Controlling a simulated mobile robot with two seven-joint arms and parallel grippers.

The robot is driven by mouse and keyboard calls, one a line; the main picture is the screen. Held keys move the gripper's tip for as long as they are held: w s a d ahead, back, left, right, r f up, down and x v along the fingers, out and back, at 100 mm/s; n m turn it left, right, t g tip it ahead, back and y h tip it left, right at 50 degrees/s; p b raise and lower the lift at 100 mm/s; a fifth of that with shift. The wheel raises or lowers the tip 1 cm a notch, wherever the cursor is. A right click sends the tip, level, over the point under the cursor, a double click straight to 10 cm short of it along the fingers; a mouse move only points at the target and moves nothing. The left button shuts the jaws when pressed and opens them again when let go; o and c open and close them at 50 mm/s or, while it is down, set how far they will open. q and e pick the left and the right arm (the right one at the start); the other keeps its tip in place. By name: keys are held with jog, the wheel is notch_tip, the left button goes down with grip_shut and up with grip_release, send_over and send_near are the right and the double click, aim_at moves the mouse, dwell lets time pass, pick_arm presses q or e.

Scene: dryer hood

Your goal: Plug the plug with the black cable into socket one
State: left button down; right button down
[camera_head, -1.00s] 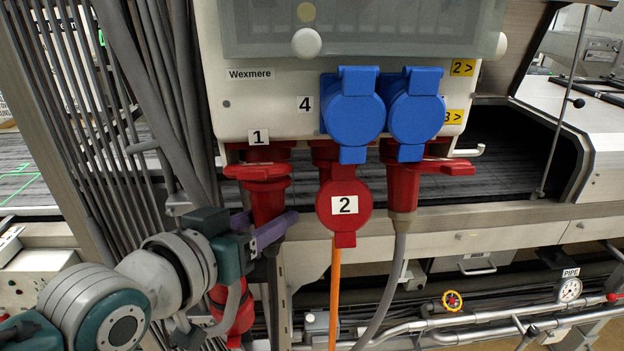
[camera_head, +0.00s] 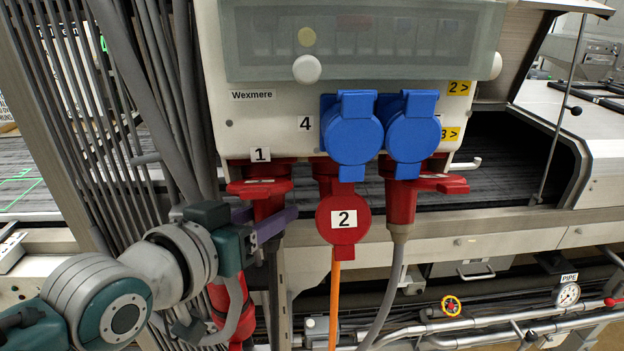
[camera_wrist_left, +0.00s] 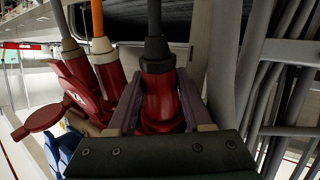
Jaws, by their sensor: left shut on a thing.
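The red plug with the black cable (camera_wrist_left: 160,100) is between the fingers of my left gripper (camera_wrist_left: 157,115), its cable running away at the top of the wrist view. In the head view my left gripper (camera_head: 271,225) is shut around this plug (camera_head: 268,208), directly below socket one (camera_head: 264,172), marked with a "1" label. The plug is upright and its top meets the underside of the red socket. The socket's red lid hides the joint, so I cannot tell how deep it sits. My right gripper is not in view.
To the right, a red socket with a "2" lid (camera_head: 343,219) has an orange cable (camera_head: 335,295), and another red plug (camera_head: 401,205) has a grey cable. Blue sockets (camera_head: 352,128) sit above. Grey pipes (camera_head: 150,90) stand close on the left. Another red part (camera_head: 236,312) hangs below my arm.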

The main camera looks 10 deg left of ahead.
pick_arm(q)
jog(key=shift+w+r, duration=0.15)
jog(key=shift+r, duration=0.15)
jog(key=c, duration=0.5)
grip_release()
jog(key=shift+c, duration=0.2)
jog(key=o, duration=0.3)
jog(key=shift+f, duration=0.1)
jog(key=shift+f, duration=0.1)
jog(key=shift+s+a, duration=0.15)
jog(key=shift+s, duration=0.35)
jog(key=v, duration=0.9)
jog(key=shift+r+b, duration=0.2)
jog(key=shift+b, duration=0.25)
